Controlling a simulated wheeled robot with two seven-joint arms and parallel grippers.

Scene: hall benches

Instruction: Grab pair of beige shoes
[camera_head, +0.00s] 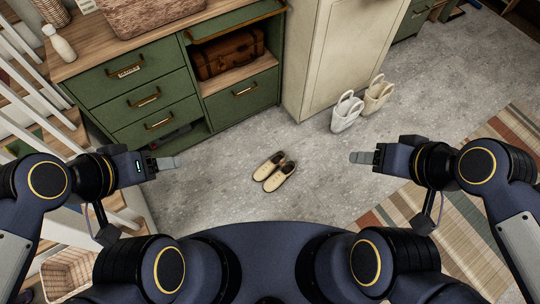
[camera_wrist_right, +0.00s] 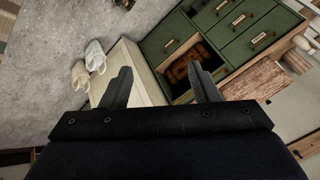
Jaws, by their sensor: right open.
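A pair of beige shoes (camera_head: 274,171) lies on the grey floor in the middle of the head view, side by side and slightly tilted to the right. My left gripper (camera_head: 176,162) is at the left of the shoes, well apart from them; its jaw gap cannot be made out. My right gripper (camera_head: 354,157) is to the right of the shoes and also apart from them. In the right wrist view its two fingers (camera_wrist_right: 162,88) stand apart with nothing between them. The shoes do not show in the right wrist view.
A green cabinet (camera_head: 155,88) with drawers and a brown case (camera_head: 228,54) stands behind. A cream cabinet (camera_head: 335,60) stands right of it, with white and beige bag-like items (camera_head: 346,112) beside it. A striped rug (camera_head: 430,200) lies at right. Floor around the shoes is clear.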

